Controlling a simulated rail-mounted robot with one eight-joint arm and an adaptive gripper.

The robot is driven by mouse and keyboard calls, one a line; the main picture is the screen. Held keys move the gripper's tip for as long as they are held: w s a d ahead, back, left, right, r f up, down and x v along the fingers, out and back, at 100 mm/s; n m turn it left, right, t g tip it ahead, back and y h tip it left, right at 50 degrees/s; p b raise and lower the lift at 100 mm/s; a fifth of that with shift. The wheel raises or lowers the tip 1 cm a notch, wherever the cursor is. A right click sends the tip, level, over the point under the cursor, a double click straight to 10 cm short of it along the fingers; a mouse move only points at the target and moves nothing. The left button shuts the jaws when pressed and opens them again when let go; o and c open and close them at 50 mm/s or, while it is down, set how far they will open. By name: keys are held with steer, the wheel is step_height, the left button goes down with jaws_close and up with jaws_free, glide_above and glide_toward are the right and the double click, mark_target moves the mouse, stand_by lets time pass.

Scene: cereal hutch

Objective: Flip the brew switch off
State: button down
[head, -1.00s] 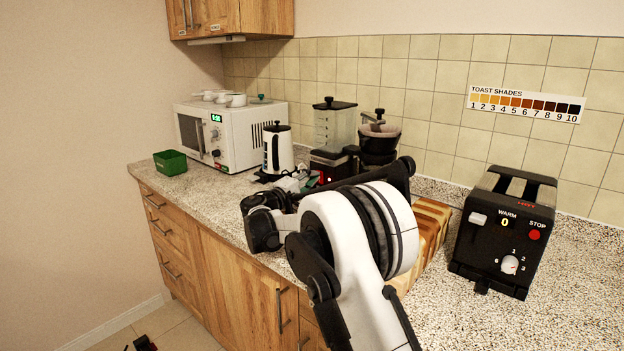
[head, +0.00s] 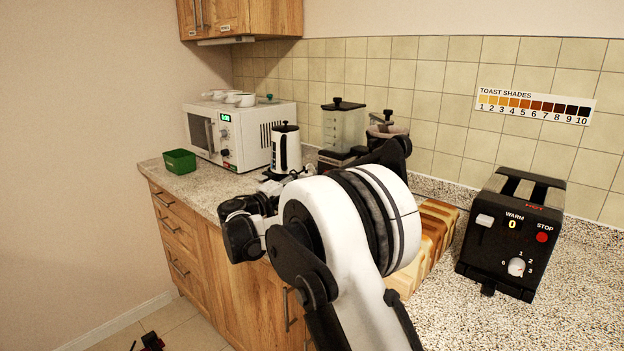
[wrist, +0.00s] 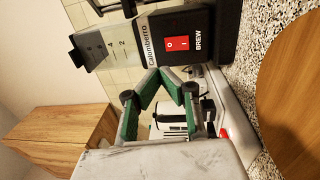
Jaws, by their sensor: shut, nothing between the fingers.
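The coffee machine (head: 343,128) stands on the counter in the head view; my arm hides its lower front. In the wrist view, which is turned sideways, its dark front (wrist: 215,35) carries a red brew switch (wrist: 177,43) marked O and I, with BREW printed beside it. I cannot tell which side of the rocker is pressed. My gripper (wrist: 161,76) has its green-padded fingers closed together and empty. In the picture its tips lie just below the switch, and they appear apart from it. In the head view the gripper is mostly hidden behind my arm.
A white kettle (head: 287,150) stands left of the coffee machine, with a microwave (head: 243,135) and green bin (head: 180,161) further left. A grinder (head: 388,128) is close on the right. A striped wooden board (head: 437,225) and black toaster (head: 510,232) are further right.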

steer(key=shift+r+v, duration=0.2)
steer(key=shift+v, duration=0.95)
steer(key=shift+r+v, duration=0.25)
steer(key=shift+v, duration=0.9)
steer(key=s+d+r+m+g+y, duration=0.25)
steer(key=s+d, duration=0.45)
steer(key=d, duration=0.6)
steer(key=s+d+r+m+g+y, duration=0.2)
steer(key=s+d+g, duration=0.2)
steer(key=s+d, duration=0.7)
steer(key=s+d+f+m+g+y, duration=0.1)
steer(key=s+d+f+m+y, duration=0.15)
steer(key=s+d, duration=0.8)
steer(key=s+a+f+m+y, duration=0.1)
steer(key=s+f+y, duration=0.1)
steer(key=s, duration=0.7)
steer(key=s+f+m+y+p, duration=0.1)
steer(key=s+f+m+y, duration=0.1)
steer(key=s+f, duration=0.3)
steer(key=s, duration=0.4)
steer(key=shift+s+a+y, duration=0.2)
steer(key=shift+a+y, duration=0.1)
steer(key=shift+a, duration=0.1)
